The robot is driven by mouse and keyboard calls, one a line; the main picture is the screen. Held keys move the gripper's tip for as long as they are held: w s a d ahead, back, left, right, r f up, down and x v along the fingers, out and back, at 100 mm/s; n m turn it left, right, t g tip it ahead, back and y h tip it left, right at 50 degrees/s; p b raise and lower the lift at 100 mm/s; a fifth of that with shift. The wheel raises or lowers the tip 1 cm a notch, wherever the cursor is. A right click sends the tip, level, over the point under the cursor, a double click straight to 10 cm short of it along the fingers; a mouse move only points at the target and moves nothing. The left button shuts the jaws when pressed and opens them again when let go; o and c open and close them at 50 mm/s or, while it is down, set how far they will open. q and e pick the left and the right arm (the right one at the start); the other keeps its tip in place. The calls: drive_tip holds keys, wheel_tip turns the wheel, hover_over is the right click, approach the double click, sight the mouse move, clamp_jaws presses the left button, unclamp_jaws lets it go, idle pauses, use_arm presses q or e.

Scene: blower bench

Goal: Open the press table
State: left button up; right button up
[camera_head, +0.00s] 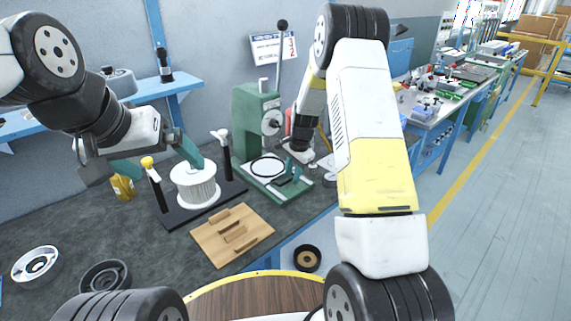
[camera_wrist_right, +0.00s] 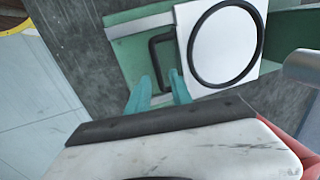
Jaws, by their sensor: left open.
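The green press (camera_head: 258,115) stands against the back wall. Its press table (camera_head: 283,192) extends from the front, with a white plate bearing a black ring (camera_wrist_right: 228,42) on it. A black U-shaped handle (camera_wrist_right: 153,62) is fixed on the green table beside the plate. My right gripper (camera_head: 296,172) is over the table; in the right wrist view its two teal fingers (camera_wrist_right: 159,82) are apart, with the handle's bar close by their tips. Whether they touch it I cannot tell. My left gripper (camera_head: 158,165) is open above the bench, by the white pleated filter (camera_head: 196,185).
The filter stands on a black base with upright posts. Two ring-shaped parts (camera_head: 36,265) (camera_head: 106,280) lie at left. A round wooden table (camera_head: 250,300) is nearest me. My right arm covers part of the view.

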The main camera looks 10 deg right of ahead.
clamp_jaws()
idle(1.2)
